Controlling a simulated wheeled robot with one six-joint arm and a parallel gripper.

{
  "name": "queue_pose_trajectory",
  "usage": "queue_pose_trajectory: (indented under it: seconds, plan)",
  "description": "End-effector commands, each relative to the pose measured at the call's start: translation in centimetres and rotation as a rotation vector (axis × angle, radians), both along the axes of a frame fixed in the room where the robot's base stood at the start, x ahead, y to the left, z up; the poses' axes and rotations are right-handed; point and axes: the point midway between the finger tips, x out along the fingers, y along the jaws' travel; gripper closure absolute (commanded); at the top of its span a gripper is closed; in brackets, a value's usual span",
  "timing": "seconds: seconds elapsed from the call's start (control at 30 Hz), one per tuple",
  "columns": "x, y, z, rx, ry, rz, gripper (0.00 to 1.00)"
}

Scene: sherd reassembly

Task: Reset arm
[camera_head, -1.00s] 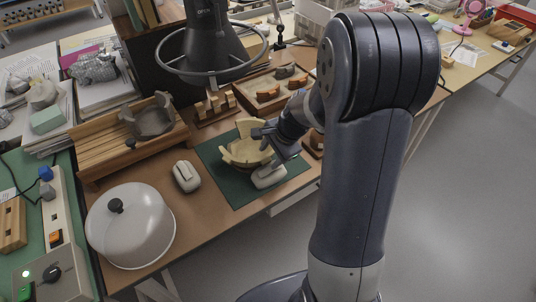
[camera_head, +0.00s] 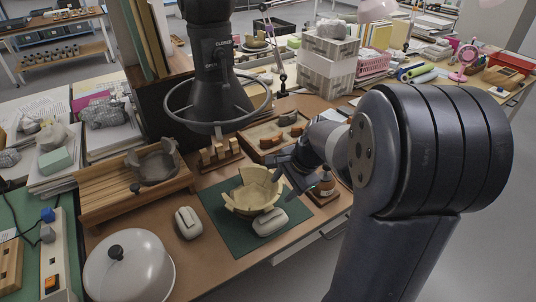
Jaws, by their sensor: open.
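My gripper (camera_head: 284,180) is open and sits just right of the pale, partly rebuilt bowl (camera_head: 252,191). Its fingers look close to the bowl's right rim; I cannot tell whether they touch it. The bowl has a jagged, uneven rim and stands on a dark green mat (camera_head: 226,226). My arm comes in from the right of the picture and hides part of the table behind it.
A white rounded block (camera_head: 270,222) lies at the mat's front and another (camera_head: 188,222) left of it. A wooden rack (camera_head: 110,196) holds a grey sherd (camera_head: 156,167). A white dome (camera_head: 128,268) stands front left. A tray of sherds (camera_head: 270,137) and a ringed dark stand (camera_head: 214,80) are behind.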

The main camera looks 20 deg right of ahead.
Motion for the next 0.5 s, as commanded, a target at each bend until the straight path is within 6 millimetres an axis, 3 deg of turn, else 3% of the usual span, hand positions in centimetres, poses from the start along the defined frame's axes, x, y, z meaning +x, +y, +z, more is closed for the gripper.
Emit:
queue_pose_trajectory:
  seconds: [0.5]
  plan:
    - [2.0,2.2,-7.8,0.003,0.014,0.002,0.52]
